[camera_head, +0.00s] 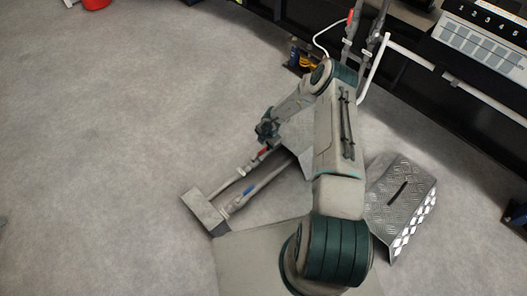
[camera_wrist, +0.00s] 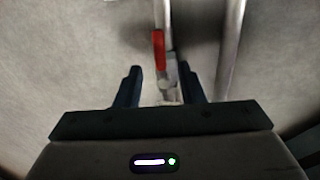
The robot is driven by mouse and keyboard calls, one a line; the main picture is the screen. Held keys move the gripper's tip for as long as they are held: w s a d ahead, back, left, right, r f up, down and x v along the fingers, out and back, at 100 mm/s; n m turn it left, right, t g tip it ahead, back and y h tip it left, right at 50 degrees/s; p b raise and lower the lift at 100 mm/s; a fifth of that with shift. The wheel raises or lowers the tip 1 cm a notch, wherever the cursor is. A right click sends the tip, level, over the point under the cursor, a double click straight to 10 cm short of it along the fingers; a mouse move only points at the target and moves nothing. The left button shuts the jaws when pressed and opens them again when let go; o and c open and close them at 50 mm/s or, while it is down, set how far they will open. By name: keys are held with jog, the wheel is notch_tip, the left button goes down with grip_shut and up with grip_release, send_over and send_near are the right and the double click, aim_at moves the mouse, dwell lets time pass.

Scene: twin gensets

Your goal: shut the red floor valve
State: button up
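The red floor valve (camera_head: 264,152) is on a pale pipe low over the floor, just below my gripper in the head view. In the wrist view its red lever (camera_wrist: 158,50) points up the picture, roughly in line with its pipe. My gripper (camera_head: 268,133) is small and dark in the head view. In the wrist view my gripper (camera_wrist: 160,70) is open, with one dark finger on each side of the valve's metal body (camera_wrist: 168,72). The lever lies between and beyond the fingertips. I cannot tell whether either finger touches it.
A second pipe with a blue-handled valve (camera_head: 248,191) runs alongside. The pipes meet a grey box (camera_head: 204,211). A metal tread-plate step (camera_head: 399,198) stands right of my arm. Upright pipes with another red handle (camera_head: 350,16) stand at the back. Floor to the left is clear.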

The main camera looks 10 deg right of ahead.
aim_at(263, 150)
jog(key=f, duration=0.1)
jog(key=f+b, duration=0.1)
jog(key=f, duration=0.1)
jog(key=w+f+b, duration=0.1)
jog(key=f, duration=0.1)
jog(key=shift+a+f, duration=0.25)
jog(key=shift+a, duration=0.05)
grip_shut()
